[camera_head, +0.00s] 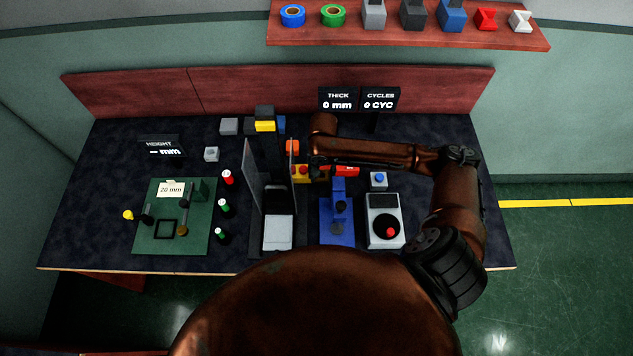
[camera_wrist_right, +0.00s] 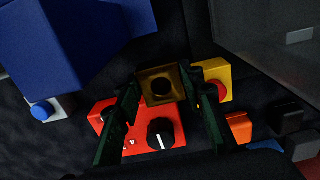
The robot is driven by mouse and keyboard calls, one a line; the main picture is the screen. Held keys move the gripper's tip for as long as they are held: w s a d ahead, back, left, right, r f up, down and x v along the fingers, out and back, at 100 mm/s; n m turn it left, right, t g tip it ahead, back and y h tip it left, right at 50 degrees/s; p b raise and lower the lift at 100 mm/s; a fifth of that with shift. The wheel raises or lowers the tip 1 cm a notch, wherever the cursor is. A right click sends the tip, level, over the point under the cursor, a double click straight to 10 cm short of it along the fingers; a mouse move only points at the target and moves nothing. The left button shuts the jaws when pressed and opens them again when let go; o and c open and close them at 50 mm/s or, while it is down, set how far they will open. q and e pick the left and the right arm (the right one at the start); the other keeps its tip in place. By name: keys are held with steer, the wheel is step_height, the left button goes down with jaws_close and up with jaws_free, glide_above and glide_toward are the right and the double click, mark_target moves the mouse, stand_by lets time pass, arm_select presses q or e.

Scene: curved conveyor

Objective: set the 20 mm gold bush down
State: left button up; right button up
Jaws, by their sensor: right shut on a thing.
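My right gripper (camera_wrist_right: 162,95) is shut on the gold bush (camera_wrist_right: 160,84), a square block with a dark round hole, held between the two dark fingertips. In the head view this gripper (camera_head: 317,172) is over the middle of the bench, right of the tall grey plates; the bush is too small and covered to make out there. A green plate (camera_head: 148,236) with a "20 mm" card (camera_head: 171,189) and a dark square outline lies on the left of the bench. My left gripper is not in view.
A red box with a black knob (camera_wrist_right: 160,134) and a yellow box with a red button (camera_wrist_right: 216,78) are behind the bush in the wrist view. Tall grey plates (camera_head: 262,180), a blue fixture (camera_head: 337,222) and a grey dial box (camera_head: 384,218) crowd the centre.

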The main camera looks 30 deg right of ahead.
mark_target(322, 183)
step_height(322, 183, down, 5)
steer(key=shift+r+b, duration=0.1)
steer(key=shift+b, duration=0.35)
steer(key=o, duration=1.3)
